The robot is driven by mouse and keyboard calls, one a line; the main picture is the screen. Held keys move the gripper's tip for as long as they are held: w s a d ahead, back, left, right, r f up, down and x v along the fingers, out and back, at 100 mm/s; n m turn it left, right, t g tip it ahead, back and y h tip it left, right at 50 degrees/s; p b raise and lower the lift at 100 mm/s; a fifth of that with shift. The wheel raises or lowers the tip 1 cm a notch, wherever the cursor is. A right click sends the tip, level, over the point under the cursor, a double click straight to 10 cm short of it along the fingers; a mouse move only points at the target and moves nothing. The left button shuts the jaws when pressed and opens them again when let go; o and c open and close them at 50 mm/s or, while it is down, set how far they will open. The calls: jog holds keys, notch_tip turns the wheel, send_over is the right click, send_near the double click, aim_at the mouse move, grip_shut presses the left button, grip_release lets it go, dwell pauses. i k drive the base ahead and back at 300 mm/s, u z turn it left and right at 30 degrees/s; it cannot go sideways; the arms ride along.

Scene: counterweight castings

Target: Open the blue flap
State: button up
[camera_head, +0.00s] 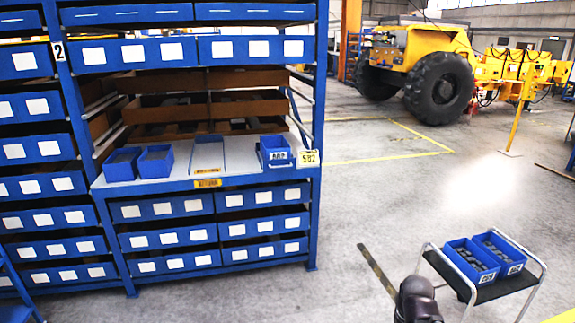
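I cannot tell for sure which part is the blue flap. A small blue bin (275,150) with a white label stands at the right end of the rack's worktop (180,184), and its blue front panel may be the flap. Whether that panel is open or shut is too small to tell. To its left, a blue-edged rectangular outline (208,140) lies on the worktop. A dark rounded link of my arm shows at the bottom edge, right of centre, well apart from the rack. My gripper is not in view.
Two open blue bins (124,165) (155,162) stand on the worktop's left. Labelled blue drawers (160,210) fill the rack. A cart (497,289) with two blue bins of dark parts stands at lower right. The floor (370,195) between is mostly clear.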

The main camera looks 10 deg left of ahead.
aim_at(272, 165)
jog(key=u, duration=0.15)
jog(key=i, duration=1.25)
jog(key=u, duration=0.7)
